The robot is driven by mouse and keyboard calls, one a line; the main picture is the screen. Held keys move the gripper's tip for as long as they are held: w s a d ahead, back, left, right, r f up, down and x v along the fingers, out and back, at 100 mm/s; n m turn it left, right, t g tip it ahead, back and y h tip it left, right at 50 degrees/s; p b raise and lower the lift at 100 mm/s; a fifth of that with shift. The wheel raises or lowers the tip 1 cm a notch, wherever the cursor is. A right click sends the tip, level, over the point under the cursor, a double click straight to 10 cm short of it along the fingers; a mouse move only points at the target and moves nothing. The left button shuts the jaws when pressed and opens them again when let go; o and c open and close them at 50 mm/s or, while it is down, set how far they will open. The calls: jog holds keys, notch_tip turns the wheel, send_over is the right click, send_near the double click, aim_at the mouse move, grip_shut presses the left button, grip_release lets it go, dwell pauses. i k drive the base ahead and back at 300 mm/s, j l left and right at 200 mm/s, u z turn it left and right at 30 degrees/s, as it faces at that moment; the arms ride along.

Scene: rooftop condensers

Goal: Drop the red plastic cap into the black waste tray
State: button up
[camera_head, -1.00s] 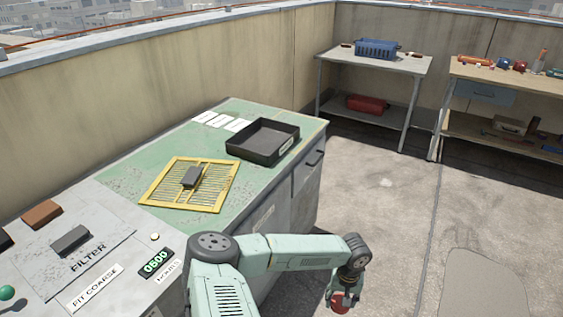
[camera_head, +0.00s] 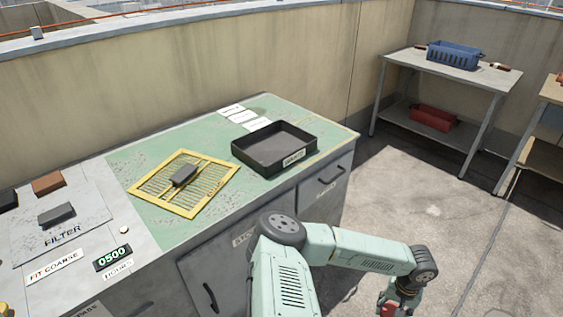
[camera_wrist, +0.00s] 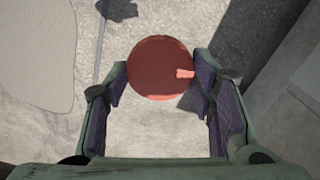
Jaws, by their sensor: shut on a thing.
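The red plastic cap (camera_wrist: 155,68) is round and sits between the two fingers of my gripper (camera_wrist: 160,88) in the wrist view, with concrete floor beneath it. In the head view my gripper (camera_head: 388,308) is at the bottom edge, right of the bench, and only a bit of the red cap (camera_head: 389,309) shows. My gripper is shut on the cap. The black waste tray (camera_head: 247,158) is a shallow open box with a white label on its front, at the right part of the green bench top. Its visible inside looks empty.
On the bench (camera_head: 225,215), a yellow grille (camera_head: 205,200) with a dark block lies left of the tray, and white cards (camera_head: 243,119) lie behind it. A shelf table (camera_head: 440,68) with a blue basket (camera_head: 455,54) stands at the back right. Open floor lies between.

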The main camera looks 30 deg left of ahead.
aim_at(283, 150)
jog(key=i+l+u, duration=0.1)
jog(key=u, duration=0.4)
jog(key=l+u, duration=0.25)
jog(key=u, duration=0.2)
jog(key=i+l, duration=0.05)
